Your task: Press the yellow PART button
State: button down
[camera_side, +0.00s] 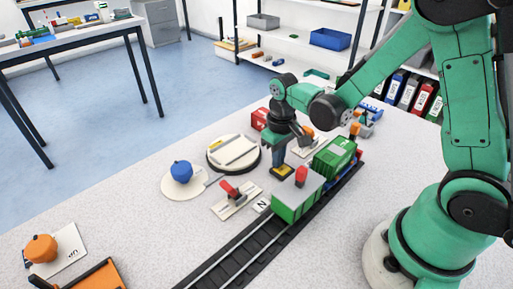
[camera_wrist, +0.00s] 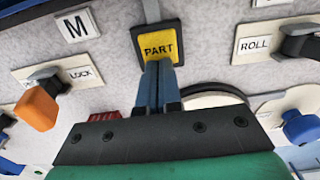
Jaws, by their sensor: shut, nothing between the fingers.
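The yellow PART button (camera_wrist: 158,44) is a square yellow plate with black lettering on a dark base, upper middle in the wrist view. In the side view the yellow button (camera_side: 283,171) shows just under the fingertips. My gripper (camera_wrist: 158,66) is shut and empty, its blue fingers pointing at the button. The tips overlap the button's lower edge in the wrist view, just below the word. In the side view my gripper (camera_side: 279,164) points down, its tips at or just above the button. I cannot tell whether they touch it.
A green wagon with a red knob (camera_side: 301,177) stands on the track close by, with a green container (camera_side: 334,156) behind. A red-handled lever (camera_side: 233,191), a round turntable (camera_side: 220,150) and a blue knob (camera_side: 181,171) lie left. The wrist view shows an orange LOCK handle (camera_wrist: 36,109).

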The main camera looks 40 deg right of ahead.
notch_tip(320, 180, up, 14)
dwell(0.6)
dwell(0.5)
jog(key=s+t, duration=0.1)
jog(key=t, duration=0.1)
jog(key=s+a+t, duration=0.1)
jog(key=s+t, duration=0.1)
jog(key=s+a+f+t, duration=0.1)
jog(key=t, duration=0.2)
jog(key=shift+s+a+f, duration=0.1)
jog(key=shift+s, duration=0.2)
